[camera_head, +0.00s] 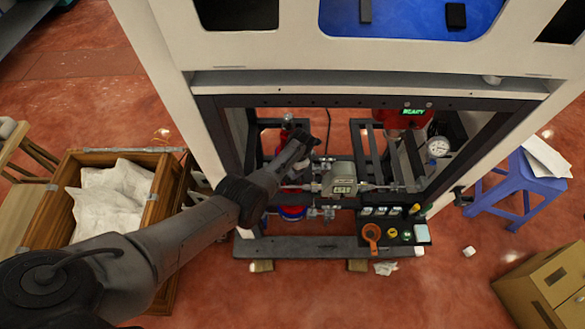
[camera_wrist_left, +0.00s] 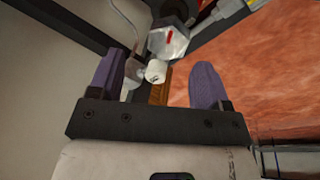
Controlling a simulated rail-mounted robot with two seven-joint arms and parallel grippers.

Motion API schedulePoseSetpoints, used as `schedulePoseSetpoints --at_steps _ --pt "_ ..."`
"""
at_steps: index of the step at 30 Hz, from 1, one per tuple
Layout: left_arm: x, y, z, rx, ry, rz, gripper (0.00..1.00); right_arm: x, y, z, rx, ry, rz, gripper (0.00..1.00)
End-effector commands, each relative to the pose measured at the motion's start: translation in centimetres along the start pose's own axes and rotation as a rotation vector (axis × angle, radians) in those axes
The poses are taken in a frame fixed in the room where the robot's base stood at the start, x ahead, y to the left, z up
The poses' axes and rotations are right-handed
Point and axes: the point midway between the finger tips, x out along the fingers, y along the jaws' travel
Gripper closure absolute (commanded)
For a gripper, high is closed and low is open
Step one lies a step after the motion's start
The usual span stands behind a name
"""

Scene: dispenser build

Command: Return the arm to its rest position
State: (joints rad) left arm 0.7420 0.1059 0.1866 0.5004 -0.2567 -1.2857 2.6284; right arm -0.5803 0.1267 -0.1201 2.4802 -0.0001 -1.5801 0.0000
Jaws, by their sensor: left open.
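My left arm comes in from the left in the head view and reaches into the dark frame of the dispenser. My left gripper (camera_head: 301,148) is beside the pipework, just left of the grey metering block (camera_head: 339,179). In the left wrist view the gripper (camera_wrist_left: 158,78) is open, its two purple fingers spread wide. A small white-capped fitting (camera_wrist_left: 155,71) shows between the fingers, and a grey hexagonal part with a red mark (camera_wrist_left: 169,41) is just beyond. I cannot tell whether the fingers touch anything. My right gripper is not in view.
Dark frame bars (camera_head: 215,150) and white cabinet walls surround the arm closely. A control panel (camera_head: 395,234), a pressure gauge (camera_head: 438,146) and a red unit with a green display (camera_head: 403,117) are at right. A wooden crate (camera_head: 160,205) stands left, a blue stool (camera_head: 520,190) right.

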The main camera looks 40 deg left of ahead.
Motion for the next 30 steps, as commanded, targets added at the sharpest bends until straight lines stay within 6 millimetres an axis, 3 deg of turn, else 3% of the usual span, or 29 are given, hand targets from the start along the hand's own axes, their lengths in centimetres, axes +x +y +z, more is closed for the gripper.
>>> schedulePoseSetpoints --at_steps 6,23,26,30 --pt "-1.5 0.2 -0.2 0.0 0.0 0.0 0.29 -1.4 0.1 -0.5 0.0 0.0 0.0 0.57" --pt "-1.4 0.2 -0.2 0.003 0.0 0.001 0.29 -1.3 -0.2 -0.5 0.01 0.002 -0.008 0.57" --pt "-1.0 0.2 -0.6 0.042 -0.002 0.009 0.29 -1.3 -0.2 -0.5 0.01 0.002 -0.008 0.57" --pt "0.2 -0.2 -2.3 0.225 -0.011 0.042 0.29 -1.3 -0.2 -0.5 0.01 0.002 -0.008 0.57"
